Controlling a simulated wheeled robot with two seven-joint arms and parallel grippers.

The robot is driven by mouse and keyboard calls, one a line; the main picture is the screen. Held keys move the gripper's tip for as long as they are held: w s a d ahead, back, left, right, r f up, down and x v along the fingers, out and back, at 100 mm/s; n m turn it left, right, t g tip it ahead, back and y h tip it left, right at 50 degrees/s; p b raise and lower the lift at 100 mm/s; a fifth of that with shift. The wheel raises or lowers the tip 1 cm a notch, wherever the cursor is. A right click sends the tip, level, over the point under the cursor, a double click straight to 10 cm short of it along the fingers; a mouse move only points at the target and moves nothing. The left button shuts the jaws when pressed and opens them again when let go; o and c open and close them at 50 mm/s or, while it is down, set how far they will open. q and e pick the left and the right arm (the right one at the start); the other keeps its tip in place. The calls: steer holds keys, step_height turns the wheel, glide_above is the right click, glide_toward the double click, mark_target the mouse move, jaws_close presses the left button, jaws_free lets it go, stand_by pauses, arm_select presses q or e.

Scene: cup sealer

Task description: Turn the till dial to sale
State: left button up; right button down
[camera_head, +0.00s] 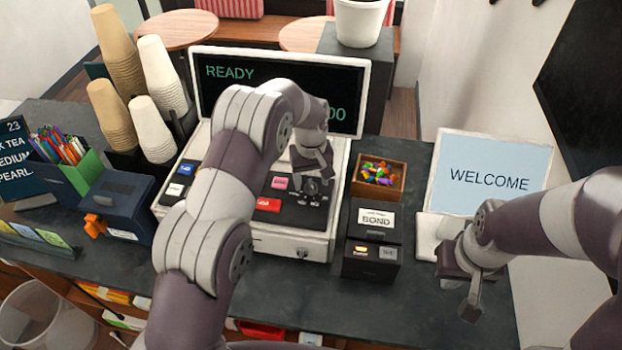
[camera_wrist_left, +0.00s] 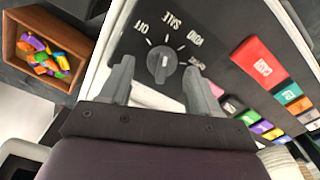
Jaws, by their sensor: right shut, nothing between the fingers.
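The till (camera_head: 290,243) stands on the counter, its screen (camera_head: 225,72) reading READY. Its dark round dial (camera_wrist_left: 162,63) shows in the left wrist view, with OFF, SALE, VOID and a partly hidden label around it. I cannot tell surely which label the dial points to. In the head view the dial (camera_head: 312,188) is just below my left gripper (camera_head: 314,170). In the left wrist view, this gripper (camera_wrist_left: 157,68) is open, one finger on each side of the dial; contact is unclear. My right gripper (camera_head: 468,285) is shut and empty over the counter's right side.
A wooden box of colourful pieces (camera_head: 378,178) stands right of the till, behind a dark BOND box (camera_head: 372,240). A WELCOME screen (camera_head: 490,178) is at the right. Cup stacks (camera_head: 160,75) and a pen holder (camera_head: 65,165) are at the left.

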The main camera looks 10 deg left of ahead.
mark_target(311, 181)
arm_select(q)
steer(key=shift+s+f, duration=0.1)
steer(key=shift+r+b, duration=0.3)
steer(key=shift+b, duration=0.1)
steer(key=shift+r+b, duration=0.5)
steer(key=shift+r, duration=0.2)
step_height(311, 181, up, 3)
steer(key=shift+r+p, duration=0.15)
steer(key=shift+p, duration=0.35)
step_height(311, 181, up, 8)
steer(key=p, duration=0.7)
steer(key=shift+f, duration=0.25)
steer(key=shift+f, duration=0.1)
